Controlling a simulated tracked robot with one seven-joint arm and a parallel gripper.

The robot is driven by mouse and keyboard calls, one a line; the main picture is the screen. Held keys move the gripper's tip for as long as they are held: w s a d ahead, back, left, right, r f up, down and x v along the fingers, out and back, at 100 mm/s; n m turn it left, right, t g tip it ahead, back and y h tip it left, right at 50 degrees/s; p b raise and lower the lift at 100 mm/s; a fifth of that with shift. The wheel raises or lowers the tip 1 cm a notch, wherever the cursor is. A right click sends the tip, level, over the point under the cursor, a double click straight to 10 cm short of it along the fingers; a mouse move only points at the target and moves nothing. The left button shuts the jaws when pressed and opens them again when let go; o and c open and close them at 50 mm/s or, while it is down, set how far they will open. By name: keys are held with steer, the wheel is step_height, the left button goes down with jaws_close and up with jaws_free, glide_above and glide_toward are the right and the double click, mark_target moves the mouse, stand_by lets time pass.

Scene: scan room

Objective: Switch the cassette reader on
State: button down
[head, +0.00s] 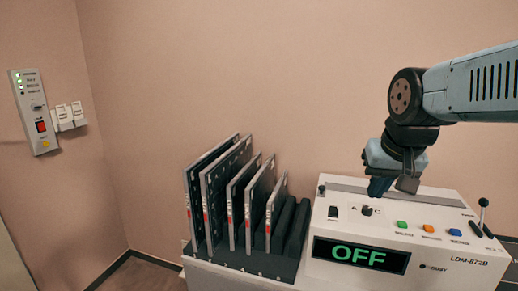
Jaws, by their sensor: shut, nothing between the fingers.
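The cassette reader (470,245) is a white box at the lower right in the head view. Its display (360,255) reads OFF in green letters. On its sloped top are a small black switch (333,212) at the left and a dark knob (367,210) between the letters A and C. Green (402,224), orange (428,229) and blue (454,232) buttons sit in a row to the right. My gripper (379,193) points down, shut and empty, over the rear of the top, close to the knob. Whether it touches the panel cannot be told.
A dark rack (233,260) holding several upright grey cassettes (239,189) stands left of the reader. A lever (481,212) rises at the reader's right end. A wall panel (35,112) with lights and a red switch hangs far left.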

steer(key=shift+n+t, duration=0.4)
steer(key=shift+n, duration=0.4)
steer(key=shift+s+f, duration=0.2)
steer(key=shift+s, duration=1.95)
steer(key=m+g, duration=0.4)
steer(key=g, duration=0.2)
glide_above(337, 207)
step_height(337, 207, down, 4)
steer(key=shift+w+f, duration=0.1)
steer(key=shift+f, duration=0.1)
step_height(337, 207, down, 14)
steer(key=shift+r, duration=0.1)
